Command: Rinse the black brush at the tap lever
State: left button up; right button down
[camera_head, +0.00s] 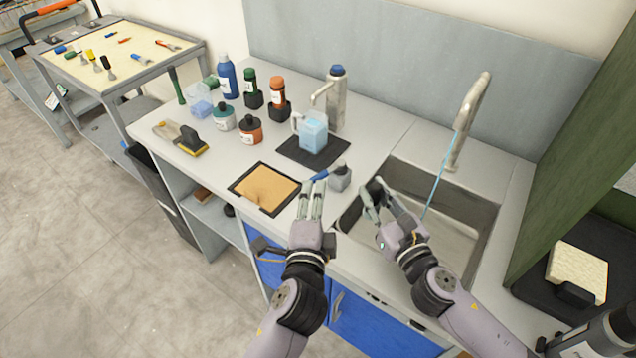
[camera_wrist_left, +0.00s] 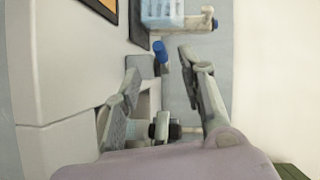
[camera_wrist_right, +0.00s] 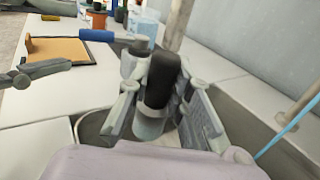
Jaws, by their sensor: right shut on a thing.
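My right gripper (camera_head: 379,192) is shut on the black brush, whose dark part (camera_wrist_right: 162,78) stands up between the fingers in the right wrist view. The brush is mostly hidden by the fingers in the head view. It is over the left side of the sink (camera_head: 490,215), apart from the water. The grey tap (camera_head: 468,115) stands behind the sink, and a thin blue stream (camera_head: 437,180) runs from its spout into the basin. My left gripper (camera_head: 312,195) is open and empty above the counter's front edge, left of the sink.
A framed tan board (camera_head: 264,189), a blue-filled jug (camera_head: 313,132) and several bottles occupy the counter. A green panel (camera_head: 580,150) borders the right side.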

pick_arm(q)
jog(key=s, duration=0.4)
jog(key=shift+s+a+r, duration=0.15)
jog(key=shift+r, duration=0.15)
jog(key=shift+c, duration=0.4)
